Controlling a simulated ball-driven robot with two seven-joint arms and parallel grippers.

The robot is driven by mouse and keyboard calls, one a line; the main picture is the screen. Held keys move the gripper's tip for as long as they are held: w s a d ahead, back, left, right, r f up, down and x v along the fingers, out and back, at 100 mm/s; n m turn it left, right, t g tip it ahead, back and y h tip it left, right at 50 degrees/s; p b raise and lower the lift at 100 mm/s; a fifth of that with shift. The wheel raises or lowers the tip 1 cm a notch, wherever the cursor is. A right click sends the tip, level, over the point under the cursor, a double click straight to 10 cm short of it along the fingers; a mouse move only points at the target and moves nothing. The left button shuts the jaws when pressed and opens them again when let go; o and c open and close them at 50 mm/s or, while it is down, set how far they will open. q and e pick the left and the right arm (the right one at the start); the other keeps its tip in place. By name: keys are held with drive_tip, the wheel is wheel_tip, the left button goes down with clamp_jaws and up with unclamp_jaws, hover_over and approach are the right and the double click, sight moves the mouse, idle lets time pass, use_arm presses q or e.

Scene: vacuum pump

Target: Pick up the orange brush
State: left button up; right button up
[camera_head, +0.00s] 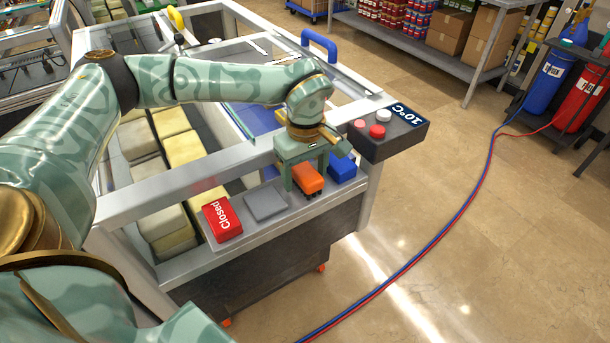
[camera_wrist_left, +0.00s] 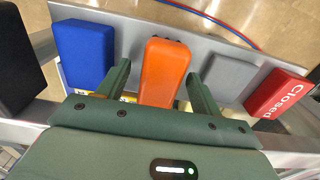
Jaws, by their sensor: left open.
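The orange brush (camera_head: 308,179) is on the metal ledge at the near end of the freezer-like case, between a blue block and a grey plate. Dark bristles show at its lower edge in the head view. It also shows in the left wrist view (camera_wrist_left: 164,72), upper middle. My left gripper (camera_head: 307,174) points down over it. In the left wrist view the two green fingers (camera_wrist_left: 158,85) are apart, one on each side of the brush, with visible gaps. The gripper is open and holds nothing. My right gripper is not in view.
On the ledge are a blue block (camera_head: 342,167), a grey plate (camera_head: 265,203) and a red "Closed" block (camera_head: 222,220). A dark control box (camera_head: 388,135) with buttons and a "10°C" display stands just right. Red and blue hoses (camera_head: 453,220) cross the otherwise open floor.

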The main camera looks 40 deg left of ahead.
sight(306, 169)
use_arm(q)
drive_tip(key=c, duration=1.1)
drive_tip(key=shift+o, duration=0.2)
drive_tip(key=shift+r+b, duration=0.1)
drive_tip(key=shift+b, duration=0.3)
wheel_tip(306, 169, up, 3)
drive_tip(key=shift+w+r+p, duration=0.1)
drive_tip(key=shift+r+p, duration=0.05)
drive_tip(key=shift+p, duration=0.45)
drive_tip(key=s+d+r+p, duration=0.3)
drive_tip(key=s+d+r, duration=0.5)
drive_tip(key=s+r, duration=0.2)
drive_tip(key=shift+s, duration=0.8)
